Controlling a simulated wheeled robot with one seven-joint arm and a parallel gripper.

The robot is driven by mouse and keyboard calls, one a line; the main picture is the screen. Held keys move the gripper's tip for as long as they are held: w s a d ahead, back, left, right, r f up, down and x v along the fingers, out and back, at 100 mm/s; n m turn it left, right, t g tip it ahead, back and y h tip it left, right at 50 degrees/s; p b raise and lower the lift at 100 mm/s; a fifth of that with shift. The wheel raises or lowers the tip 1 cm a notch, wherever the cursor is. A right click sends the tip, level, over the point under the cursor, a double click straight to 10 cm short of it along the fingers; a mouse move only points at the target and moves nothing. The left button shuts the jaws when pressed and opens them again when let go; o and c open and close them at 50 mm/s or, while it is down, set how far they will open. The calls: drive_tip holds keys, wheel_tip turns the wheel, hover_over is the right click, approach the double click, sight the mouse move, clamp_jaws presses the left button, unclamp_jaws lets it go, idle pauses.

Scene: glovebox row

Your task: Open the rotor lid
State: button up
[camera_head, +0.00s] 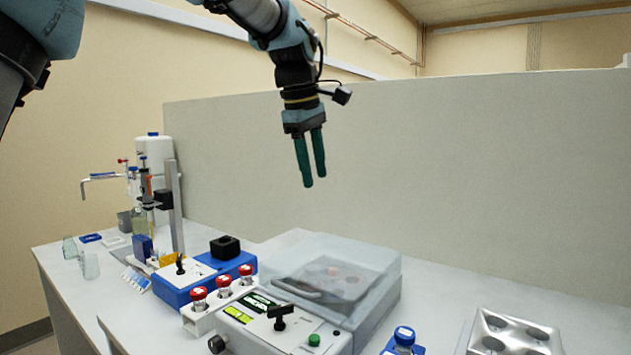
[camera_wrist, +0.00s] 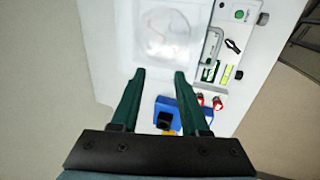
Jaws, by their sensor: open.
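The centrifuge (camera_head: 285,330) stands on the bench with a clear, smoky lid (camera_head: 370,262) over its rear part. The lid looks shut, and dark round rotor shapes show dimly through it. A curved handle (camera_head: 297,290) runs along the lid's front edge. In the wrist view, the lid (camera_wrist: 165,30) lies beyond my fingertips, and the handle (camera_wrist: 212,46) is to their upper right. My gripper (camera_head: 315,181) hangs above the lid, fingers pointing down, open and empty, clear of everything. Its green fingers also show in the wrist view (camera_wrist: 159,74).
A black knob (camera_head: 281,317) stands on the front panel. A white rack (camera_head: 222,304) of red-capped tubes and a blue device (camera_head: 195,275) are to the left. A partition (camera_head: 450,170) stands behind.

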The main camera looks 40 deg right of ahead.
drive_tip(key=v, duration=0.8)
drive_tip(key=shift+r, duration=0.25)
drive_tip(key=shift+a, duration=0.1)
